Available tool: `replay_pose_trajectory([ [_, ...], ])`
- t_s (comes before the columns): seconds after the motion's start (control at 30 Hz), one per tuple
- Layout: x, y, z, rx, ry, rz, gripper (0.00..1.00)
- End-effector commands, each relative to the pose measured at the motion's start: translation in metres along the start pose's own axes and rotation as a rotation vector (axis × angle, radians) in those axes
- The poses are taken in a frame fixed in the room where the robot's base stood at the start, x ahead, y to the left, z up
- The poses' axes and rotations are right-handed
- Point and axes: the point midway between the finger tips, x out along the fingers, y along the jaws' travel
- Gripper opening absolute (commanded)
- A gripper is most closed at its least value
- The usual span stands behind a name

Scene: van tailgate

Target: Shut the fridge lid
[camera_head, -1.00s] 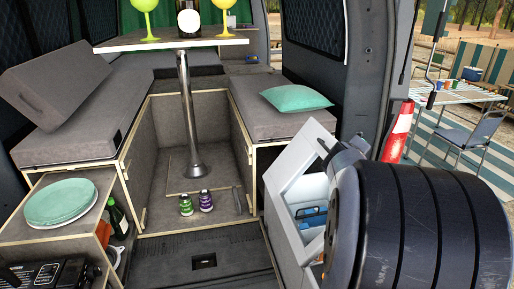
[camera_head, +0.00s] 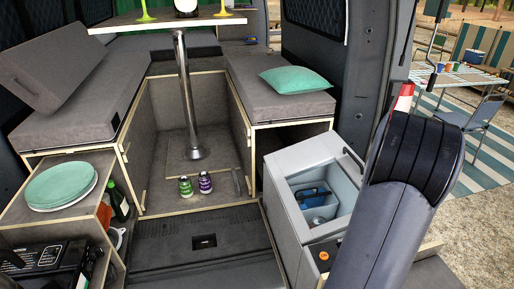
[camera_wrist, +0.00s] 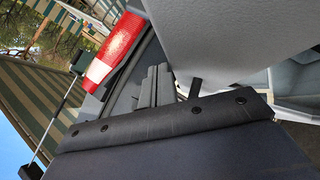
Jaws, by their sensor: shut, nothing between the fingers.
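The grey fridge (camera_head: 283,213) stands at the right rear of the van floor. Its top is open and blue items (camera_head: 312,196) show inside. The lid appears to be the raised pale panel (camera_head: 348,178) at the right of the opening, partly behind my arm; its exact angle is unclear. In the wrist view, a large pale grey panel (camera_wrist: 225,40), seemingly part of the fridge, fills the upper right, with a black handle (camera_wrist: 196,88) below it. My gripper (camera_wrist: 158,70) is shut and empty beside this panel. In the head view my arm hides it.
Plates (camera_head: 60,186) are at the left. A camping table (camera_head: 462,78) and chair are outside.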

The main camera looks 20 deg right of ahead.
Motion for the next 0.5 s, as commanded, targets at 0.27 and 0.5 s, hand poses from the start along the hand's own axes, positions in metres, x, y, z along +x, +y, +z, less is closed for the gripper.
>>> replay_pose_trajectory([
  [0.27, 0.039, -0.029, 0.039, 0.002, -0.001, 0.0, 0.0],
  [0.5, 0.053, -0.041, 0.054, 0.0, 0.0, 0.001, 0.0],
])
